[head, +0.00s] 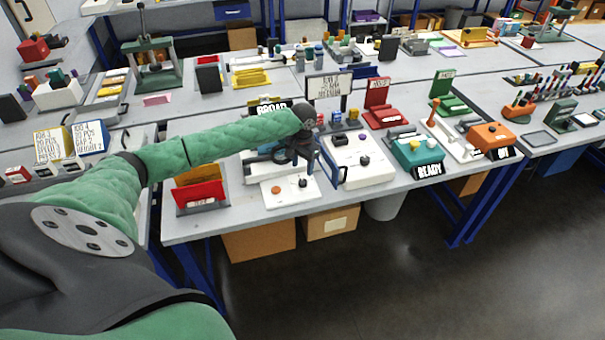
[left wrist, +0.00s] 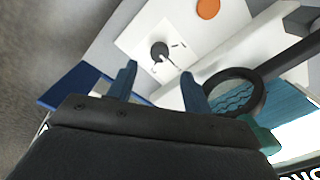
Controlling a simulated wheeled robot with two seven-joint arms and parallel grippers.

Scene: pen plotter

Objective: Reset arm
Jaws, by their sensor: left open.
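My left arm reaches across the table from the left. My left gripper (head: 303,160) is open and empty above a white control panel (head: 275,198). In the left wrist view, its two blue-grey fingertips (left wrist: 158,82) point toward that panel, apart from each other. The panel carries an orange button (head: 276,190) and a black knob (head: 302,183). In the left wrist view, the orange button (left wrist: 208,8) and the black knob (left wrist: 159,50) lie beyond the fingers. The plotter behind the gripper is partly hidden by my arm. My right gripper is not in view.
A red tray (head: 200,188) stands left of the panel. A white box with a round knob (head: 363,161) stands to the right. A teal box with a READY sign (head: 429,171) and an orange device (head: 491,136) are further right. A black ring (left wrist: 236,92) shows close to the right finger.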

